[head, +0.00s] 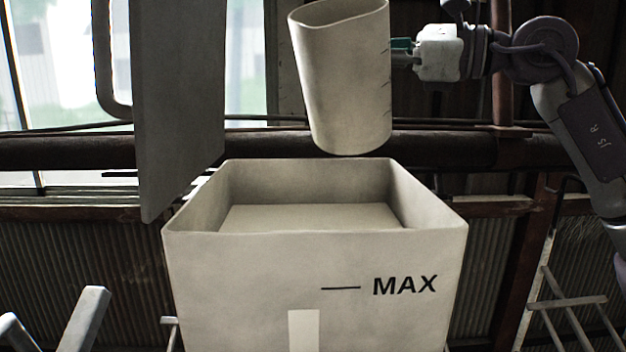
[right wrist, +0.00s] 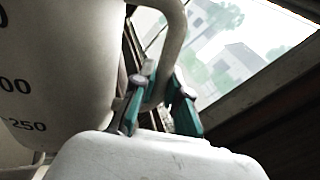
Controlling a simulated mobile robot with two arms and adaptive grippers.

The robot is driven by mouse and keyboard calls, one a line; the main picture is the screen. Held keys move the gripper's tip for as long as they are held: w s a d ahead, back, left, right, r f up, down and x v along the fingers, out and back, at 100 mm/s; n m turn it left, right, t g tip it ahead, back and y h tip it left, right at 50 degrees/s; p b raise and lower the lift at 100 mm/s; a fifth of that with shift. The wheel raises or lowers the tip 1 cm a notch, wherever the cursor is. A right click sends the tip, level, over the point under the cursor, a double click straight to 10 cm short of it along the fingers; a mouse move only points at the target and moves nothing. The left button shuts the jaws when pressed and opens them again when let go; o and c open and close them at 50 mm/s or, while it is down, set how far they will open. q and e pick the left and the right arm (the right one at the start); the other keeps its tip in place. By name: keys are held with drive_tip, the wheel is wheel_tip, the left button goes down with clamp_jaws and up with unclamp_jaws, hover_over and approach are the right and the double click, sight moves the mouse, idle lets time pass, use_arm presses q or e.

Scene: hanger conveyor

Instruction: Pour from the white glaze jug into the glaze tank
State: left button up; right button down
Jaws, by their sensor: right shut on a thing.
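The white glaze jug (head: 345,85) hangs in the air above the back of the glaze tank, close to upright with a slight tilt. Its printed marks and handle show in the right wrist view, on the jug body (right wrist: 60,70). My right gripper (head: 403,50) comes in from the right and is shut on the jug's handle (right wrist: 172,45); its teal fingers (right wrist: 160,105) sit around the handle. The glaze tank (head: 300,265) is a pale open box with a MAX line on its front. A flat pale surface (head: 310,216) shows inside it. My left gripper is not in view.
A grey hanging panel (head: 180,100) with a hook-like bar (head: 104,70) stands left of the jug, close to the tank's left rim. A dark rail (head: 70,150) runs behind. Pale metal frames (head: 85,320) stand low at both sides.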

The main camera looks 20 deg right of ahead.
drive_tip(key=shift+s+r+n+p, duration=0.1)
drive_tip(key=shift+r+n+p, duration=0.55)
drive_tip(key=shift+r+n, duration=0.45)
idle(0.9)
drive_tip(key=shift+s+a+r+n+p, duration=0.15)
drive_tip(key=shift+r+n+p, duration=0.25)
drive_tip(key=shift+n, duration=0.4)
idle(0.9)
drive_tip(key=shift+s+a+r+n, duration=0.15)
drive_tip(key=shift+s+n, duration=0.05)
drive_tip(key=shift+n, duration=0.3)
drive_tip(key=shift+s+a+r+n, duration=0.1)
drive_tip(key=shift+s+a+n, duration=0.1)
drive_tip(key=shift+n, duration=0.3)
idle(0.7)
drive_tip(key=shift+s+a+n, duration=0.4)
drive_tip(key=shift+s+n, duration=0.05)
drive_tip(key=shift+n, duration=0.45)
idle(1.7)
